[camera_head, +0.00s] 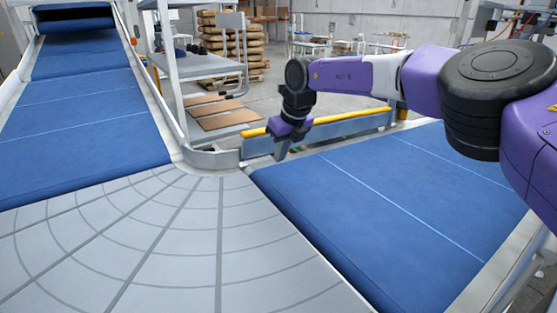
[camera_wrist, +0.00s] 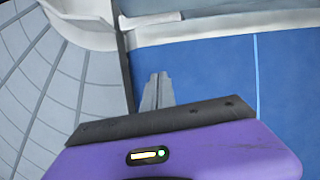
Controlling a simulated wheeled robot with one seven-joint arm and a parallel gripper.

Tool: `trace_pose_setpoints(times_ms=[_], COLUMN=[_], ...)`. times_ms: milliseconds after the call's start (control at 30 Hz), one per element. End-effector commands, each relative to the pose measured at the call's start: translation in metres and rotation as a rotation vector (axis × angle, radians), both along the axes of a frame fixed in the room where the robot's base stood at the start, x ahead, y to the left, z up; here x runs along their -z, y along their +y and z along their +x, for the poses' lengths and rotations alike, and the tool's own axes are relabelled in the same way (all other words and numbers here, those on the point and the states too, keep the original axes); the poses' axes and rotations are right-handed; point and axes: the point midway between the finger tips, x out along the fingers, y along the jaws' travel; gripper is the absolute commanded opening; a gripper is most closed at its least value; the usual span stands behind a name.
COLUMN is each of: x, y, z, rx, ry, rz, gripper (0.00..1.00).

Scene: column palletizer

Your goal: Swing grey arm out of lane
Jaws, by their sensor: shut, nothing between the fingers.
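A grey-blue bar (camera_head: 345,130) with a yellow strip on top runs along the far edge of the right blue belt (camera_head: 385,190). It is the only arm-like piece at the lane, and I cannot tell surely that it is the grey arm. A pale grey rail (camera_wrist: 215,28) shows at the top of the wrist view. Contact with the bar is not clear.
A grey curved conveyor section (camera_head: 170,230) joins the left blue belt (camera_head: 80,95) to the right one. A grey corner guard (camera_head: 212,158) stands at the inner bend. Behind are a metal table (camera_head: 200,65) and stacked pallets (camera_head: 232,45). Both belts look empty.

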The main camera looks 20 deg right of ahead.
Motion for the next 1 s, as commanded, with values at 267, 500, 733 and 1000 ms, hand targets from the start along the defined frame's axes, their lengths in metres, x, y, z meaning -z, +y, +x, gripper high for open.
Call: trace_pose_setpoints(times_ms=[267,500,733,1000], x=[-0.042,-0.064,-0.067,-0.066], y=[-0.004,-0.005,-0.005,-0.006], z=[-0.016,-0.024,-0.025,-0.025], rx=[0.000,0.001,0.000,0.000], ry=[-0.004,-0.002,-0.002,-0.002], rz=[-0.002,-0.001,0.000,0.000], gripper=[0.00,0.00,0.00,0.00])
